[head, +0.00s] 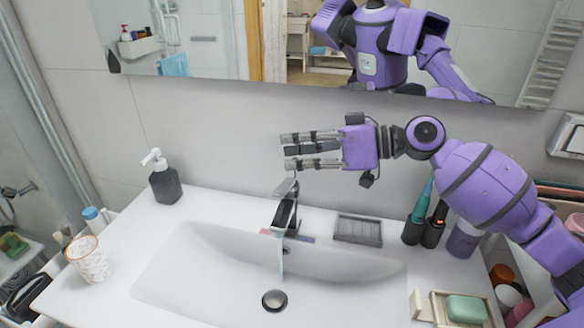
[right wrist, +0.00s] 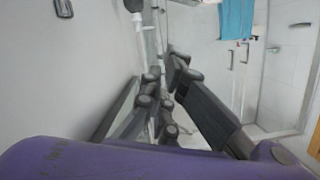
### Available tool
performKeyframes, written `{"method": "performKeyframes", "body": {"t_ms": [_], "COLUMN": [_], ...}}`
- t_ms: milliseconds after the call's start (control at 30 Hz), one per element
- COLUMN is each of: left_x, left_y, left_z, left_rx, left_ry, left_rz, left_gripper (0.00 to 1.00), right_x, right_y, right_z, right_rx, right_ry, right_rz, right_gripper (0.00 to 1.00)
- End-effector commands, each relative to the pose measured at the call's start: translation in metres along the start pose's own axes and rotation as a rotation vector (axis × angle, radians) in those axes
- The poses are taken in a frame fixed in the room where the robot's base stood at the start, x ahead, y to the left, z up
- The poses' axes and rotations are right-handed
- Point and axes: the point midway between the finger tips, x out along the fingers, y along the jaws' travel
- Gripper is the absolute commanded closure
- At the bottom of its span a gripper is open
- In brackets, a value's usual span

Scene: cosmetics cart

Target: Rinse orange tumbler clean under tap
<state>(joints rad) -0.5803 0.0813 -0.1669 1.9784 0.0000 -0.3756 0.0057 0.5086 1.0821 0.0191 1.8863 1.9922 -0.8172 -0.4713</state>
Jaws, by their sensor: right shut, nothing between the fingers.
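The tumbler (head: 88,262), pale with an orange rim and a speckled pattern, stands upright on the counter at the far left in the head view. The tap (head: 284,212) rises behind the basin, and a thin stream of water (head: 281,260) falls from its spout. My right gripper (head: 290,151) is in the air above and behind the tap, pointing left, its fingers shut and empty. It also shows in the right wrist view (right wrist: 160,95). It is apart from the tumbler. My left gripper is not in view.
The white basin (head: 185,285) is empty apart from its drain plug (head: 274,300). A dark soap dispenser (head: 165,180) stands at the back left. A grey dish (head: 358,229), toothbrush holders (head: 413,231) and a green soap (head: 466,309) are on the right. A mirror (head: 215,40) hangs behind.

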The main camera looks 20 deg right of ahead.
Motion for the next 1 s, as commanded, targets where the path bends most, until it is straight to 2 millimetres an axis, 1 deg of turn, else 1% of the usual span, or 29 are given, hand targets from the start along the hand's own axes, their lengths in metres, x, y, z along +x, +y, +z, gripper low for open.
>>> {"method": "performKeyframes", "body": {"t_ms": [33,100,200,333,533,733,900,1000], "left_x": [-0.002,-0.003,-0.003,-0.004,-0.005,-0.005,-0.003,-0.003], "left_y": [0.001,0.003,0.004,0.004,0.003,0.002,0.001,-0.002], "left_z": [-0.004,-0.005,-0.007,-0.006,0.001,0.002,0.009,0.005], "left_rx": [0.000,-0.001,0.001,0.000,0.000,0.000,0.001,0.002], "left_ry": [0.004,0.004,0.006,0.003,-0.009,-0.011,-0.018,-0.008], "left_rz": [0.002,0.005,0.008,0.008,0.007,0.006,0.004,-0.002], "left_gripper": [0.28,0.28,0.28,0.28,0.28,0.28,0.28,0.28], "right_x": [0.009,0.010,0.013,0.016,0.017,0.017,0.020,0.019], "right_y": [-0.002,-0.001,-0.001,-0.001,-0.001,0.000,0.004,0.004], "right_z": [-0.004,0.012,0.025,0.035,0.039,0.039,0.052,0.051], "right_rx": [-0.006,0.001,0.001,0.001,0.000,-0.001,-0.037,-0.051], "right_ry": [0.003,-0.001,0.001,0.001,0.000,0.000,0.000,-0.001], "right_rz": [-0.001,0.000,0.000,0.000,0.000,0.000,0.010,0.014], "right_gripper": [1.00,1.00,1.00,1.00,1.00,1.00,1.00,1.00]}}
